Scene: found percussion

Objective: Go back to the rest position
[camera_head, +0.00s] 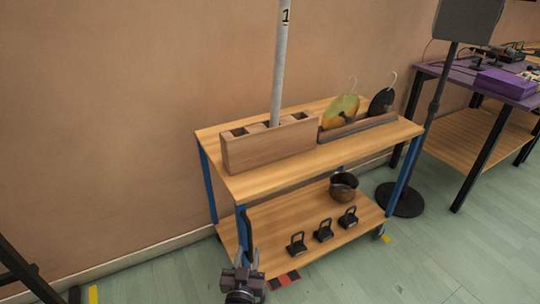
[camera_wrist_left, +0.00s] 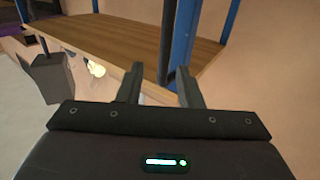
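My left gripper (camera_head: 247,254) is in front of the near left corner of the wooden cart (camera_head: 270,180), low down by the lower shelf. In the left wrist view its two fingers (camera_wrist_left: 162,82) stand apart, with nothing clearly held between them. A blue cart leg (camera_wrist_left: 183,42) and a dark rod (camera_wrist_left: 167,40) show just beyond the fingers; I cannot tell whether they touch. My right gripper is in neither view.
The cart top carries a wooden block (camera_head: 270,146) with a white tube (camera_head: 280,70) standing in it, and two discs (camera_head: 340,110) in a rack. A pot (camera_head: 343,186) and three black handled weights (camera_head: 323,232) sit on the lower shelf.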

